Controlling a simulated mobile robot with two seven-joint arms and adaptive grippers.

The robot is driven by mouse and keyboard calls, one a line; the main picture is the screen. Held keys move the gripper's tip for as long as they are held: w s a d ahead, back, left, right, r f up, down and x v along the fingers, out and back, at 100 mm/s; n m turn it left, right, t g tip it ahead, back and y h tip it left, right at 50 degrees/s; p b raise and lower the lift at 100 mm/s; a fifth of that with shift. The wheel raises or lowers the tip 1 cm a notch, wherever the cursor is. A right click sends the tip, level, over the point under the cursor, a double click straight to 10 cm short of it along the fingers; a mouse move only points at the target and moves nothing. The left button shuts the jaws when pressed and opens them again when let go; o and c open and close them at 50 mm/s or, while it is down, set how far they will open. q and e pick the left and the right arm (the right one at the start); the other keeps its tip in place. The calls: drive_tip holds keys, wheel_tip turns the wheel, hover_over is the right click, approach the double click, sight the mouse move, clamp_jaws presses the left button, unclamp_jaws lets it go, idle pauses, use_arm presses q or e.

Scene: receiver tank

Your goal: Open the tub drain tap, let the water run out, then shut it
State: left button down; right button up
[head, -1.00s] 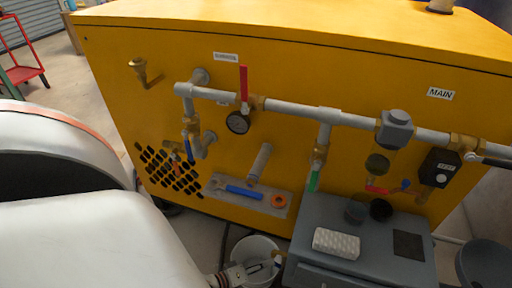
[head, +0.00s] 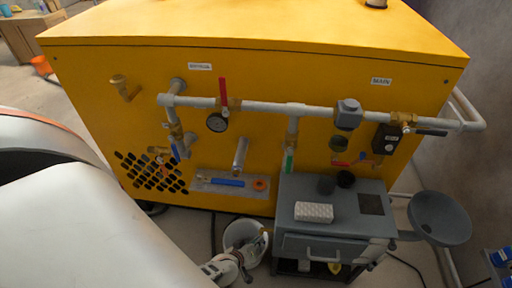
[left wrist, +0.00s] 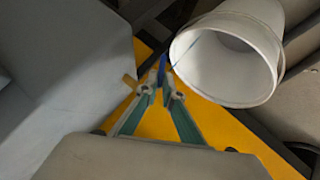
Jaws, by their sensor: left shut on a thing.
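A tap with a brass part (left wrist: 130,80) and a blue lever (left wrist: 162,68) shows in the left wrist view, by a grey wall at the left. My left gripper (left wrist: 162,88) is shut on the blue lever, with its teal-lined fingers drawn together. In the head view my left gripper (head: 262,242) is at the left side of the grey cabinet (head: 300,243) and hides the tap. A white bucket (left wrist: 228,55) is open beside the lever; it also shows in the head view (head: 236,232). A thin bluish line crosses its mouth; I cannot tell if it is water. My right gripper is out of view.
A yellow housing (head: 100,75) with grey pipes, valves and a gauge (head: 217,122) stands behind. A white ribbed block (head: 313,212) and dark cups lie on the cabinet. A dark round bowl (head: 440,218) stands at its right. Some floor is bare at the lower right.

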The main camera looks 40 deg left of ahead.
use_arm(q)
drive_tip(key=shift+a, duration=0.1)
drive_tip(key=c, duration=2.2)
unclamp_jaws()
drive_tip(key=shift+r, duration=0.1)
drive_tip(key=shift+r, duration=4.9)
